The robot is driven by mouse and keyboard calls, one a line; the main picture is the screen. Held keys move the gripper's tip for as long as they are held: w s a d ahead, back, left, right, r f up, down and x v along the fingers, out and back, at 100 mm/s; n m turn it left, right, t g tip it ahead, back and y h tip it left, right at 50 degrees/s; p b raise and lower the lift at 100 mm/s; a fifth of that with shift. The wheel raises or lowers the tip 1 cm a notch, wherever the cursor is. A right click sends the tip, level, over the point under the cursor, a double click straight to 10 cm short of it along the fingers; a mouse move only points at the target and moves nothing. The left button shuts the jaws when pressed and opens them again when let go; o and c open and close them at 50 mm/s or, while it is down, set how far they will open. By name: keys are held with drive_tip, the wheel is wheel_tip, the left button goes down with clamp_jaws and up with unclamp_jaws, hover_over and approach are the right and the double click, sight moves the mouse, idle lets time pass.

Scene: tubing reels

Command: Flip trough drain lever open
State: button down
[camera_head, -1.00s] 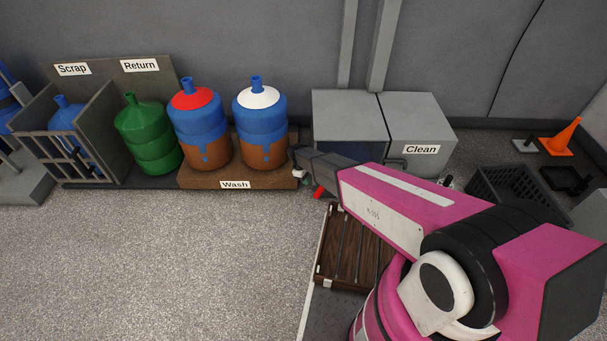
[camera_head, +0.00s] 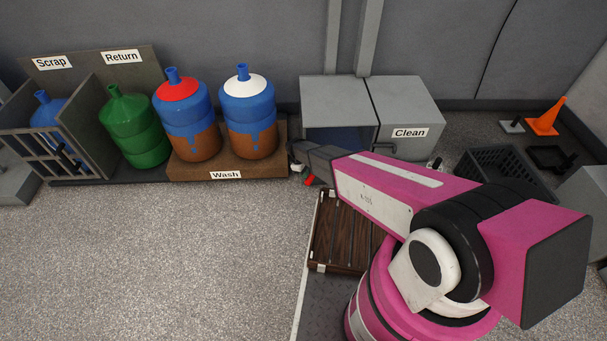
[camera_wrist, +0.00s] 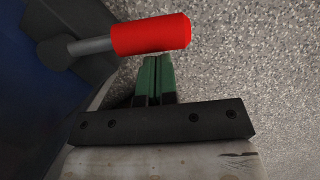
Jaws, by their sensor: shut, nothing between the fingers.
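The drain lever's red grip (camera_wrist: 150,35) lies across the top of the wrist view. Its grey rod (camera_wrist: 90,46) runs left to a dark round pivot (camera_wrist: 55,52) beside a dark blue surface. In the head view the red grip (camera_head: 309,181) shows small, low at the front of the grey trough (camera_head: 336,88) with the blue inside. My gripper (camera_wrist: 152,62) is shut and empty, its green fingers together. The fingertips are right at the lower edge of the red grip in the wrist view; I cannot tell whether they touch. In the head view my arm hides part of the trough.
A grey box labelled Clean (camera_head: 408,105) stands right of the trough. A brown Wash platform (camera_head: 226,172) with two blue-and-brown jugs stands left. A dark slatted rack (camera_head: 340,235) lies below my arm. A black crate (camera_head: 507,170) is at right. Open floor (camera_head: 150,260) is at lower left.

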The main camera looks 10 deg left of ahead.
drive_tip(key=shift+s+d+n, duration=0.15)
drive_tip(key=shift+d+n, duration=0.1)
drive_tip(key=shift+n, duration=0.05)
drive_tip(key=shift+d, duration=0.15)
drive_tip(key=shift+s+d+n+t, duration=0.2)
drive_tip(key=shift+s+d+n, duration=0.05)
drive_tip(key=shift+d+n, duration=0.25)
drive_tip(key=shift+s+d+n+t, duration=0.25)
drive_tip(key=shift+d+n, duration=0.15)
drive_tip(key=shift+n, duration=0.1)
drive_tip(key=d+n+t, duration=0.1)
drive_tip(key=d+n, duration=0.6)
drive_tip(key=d, duration=0.1)
drive_tip(key=shift+w+t, duration=0.3)
drive_tip(key=shift+t, duration=0.05)
drive_tip(key=shift+d, duration=0.1)
drive_tip(key=shift+y, duration=0.3)
